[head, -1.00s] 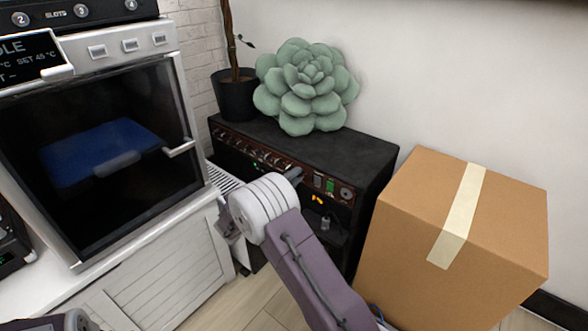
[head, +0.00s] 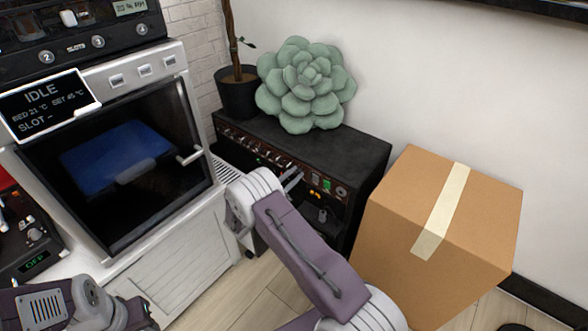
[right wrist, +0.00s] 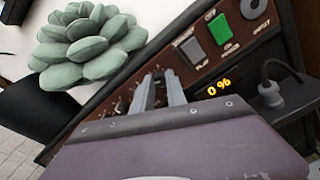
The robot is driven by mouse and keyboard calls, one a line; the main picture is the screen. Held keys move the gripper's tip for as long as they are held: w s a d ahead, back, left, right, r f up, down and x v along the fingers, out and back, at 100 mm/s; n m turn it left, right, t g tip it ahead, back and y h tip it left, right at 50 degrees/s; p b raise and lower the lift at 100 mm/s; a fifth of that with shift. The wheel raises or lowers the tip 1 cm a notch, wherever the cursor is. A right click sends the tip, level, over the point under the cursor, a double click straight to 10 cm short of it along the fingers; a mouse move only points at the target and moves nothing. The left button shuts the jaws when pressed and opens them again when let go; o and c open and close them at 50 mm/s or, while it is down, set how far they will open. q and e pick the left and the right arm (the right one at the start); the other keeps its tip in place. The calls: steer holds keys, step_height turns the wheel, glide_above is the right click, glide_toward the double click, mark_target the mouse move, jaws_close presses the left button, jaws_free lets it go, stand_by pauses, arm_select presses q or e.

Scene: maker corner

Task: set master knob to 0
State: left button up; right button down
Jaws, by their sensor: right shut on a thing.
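The black amplifier (head: 345,150) stands against the wall with a brown front panel holding a row of knobs (head: 240,143). My right gripper (head: 292,180) reaches this panel. In the right wrist view its two grey fingers (right wrist: 161,90) are close together at the panel, shut on a knob that they mostly hide. No knob label is readable there. An orange display (right wrist: 219,88) beside the fingers reads 0 %. My left arm shows at the bottom left of the head view, but its fingers do not show.
A green succulent cushion (head: 305,85) and a potted plant (head: 238,95) are on the amplifier's top. A taped cardboard box (head: 400,210) stands to its right. An oven-like machine (head: 120,150) with a screen reading IDLE is at the left. A plug (right wrist: 268,90) sits below the panel.

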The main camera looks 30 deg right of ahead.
steer(key=n+p, duration=0.2)
steer(key=n, duration=0.1)
steer(key=shift+r+n, duration=0.15)
steer(key=shift+n, duration=0.25)
steer(key=n+p, duration=0.2)
steer(key=n, duration=0.2)
steer(key=shift+n, duration=0.3)
steer(key=n+p, duration=0.1)
steer(key=n, duration=0.3)
steer(key=shift+p, duration=0.35)
steer(key=shift+f+n+p, duration=0.2)
steer(key=shift+n+p, duration=0.15)
steer(key=shift+n, duration=2.15)
steer(key=c, duration=1.3)
jaws_free()
steer(key=shift+c, duration=0.2)
steer(key=shift+a, duration=0.1)
